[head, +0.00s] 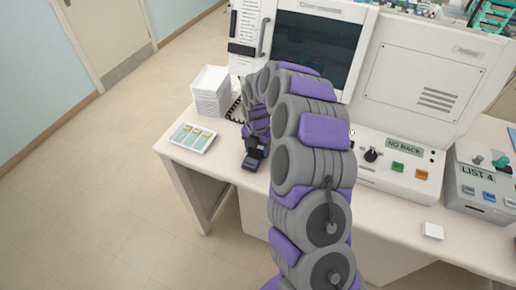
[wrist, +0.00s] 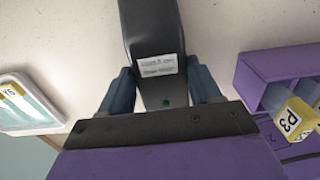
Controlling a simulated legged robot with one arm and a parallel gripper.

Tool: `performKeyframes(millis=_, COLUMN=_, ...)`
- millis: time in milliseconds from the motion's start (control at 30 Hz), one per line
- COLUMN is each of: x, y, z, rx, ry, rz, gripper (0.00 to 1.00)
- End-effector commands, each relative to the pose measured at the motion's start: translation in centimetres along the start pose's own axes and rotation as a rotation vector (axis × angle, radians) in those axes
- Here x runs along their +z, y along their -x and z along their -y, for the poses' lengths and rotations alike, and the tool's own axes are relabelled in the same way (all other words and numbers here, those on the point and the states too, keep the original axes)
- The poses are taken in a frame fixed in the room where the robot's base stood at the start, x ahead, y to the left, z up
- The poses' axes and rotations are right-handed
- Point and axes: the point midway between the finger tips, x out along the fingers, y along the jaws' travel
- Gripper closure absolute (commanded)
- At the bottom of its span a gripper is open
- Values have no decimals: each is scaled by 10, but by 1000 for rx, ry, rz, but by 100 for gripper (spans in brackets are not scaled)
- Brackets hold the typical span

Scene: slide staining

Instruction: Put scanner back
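The scanner (wrist: 152,30) is a dark, long device with a white printed label and a small green light. In the wrist view it lies between the two blue fingers of my gripper (wrist: 164,88), which press against both its sides. In the head view my gripper (head: 255,153) reaches down over the front left part of the desk. A dark end shows below it there, too small to tell apart clearly. The scanner's far end is cut off by the top of the wrist view. No holder for the scanner can be made out.
A white slide tray (head: 192,137) lies left of my gripper at the desk's edge, before a white stack (head: 211,92). A purple rack (wrist: 252,82) with a yellow P3 label stands right in the wrist view. A cabinet with a dark screen (head: 318,45) stands behind.

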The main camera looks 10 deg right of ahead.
Motion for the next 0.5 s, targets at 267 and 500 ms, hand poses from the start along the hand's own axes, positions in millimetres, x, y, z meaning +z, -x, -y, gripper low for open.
performKeyframes(millis=267, x=2, y=0, z=4, rx=3, ry=-2, rz=-3, gripper=15)
performKeyframes(millis=500, x=1, y=1, z=2, rx=1, ry=-1, rz=-1, gripper=15)
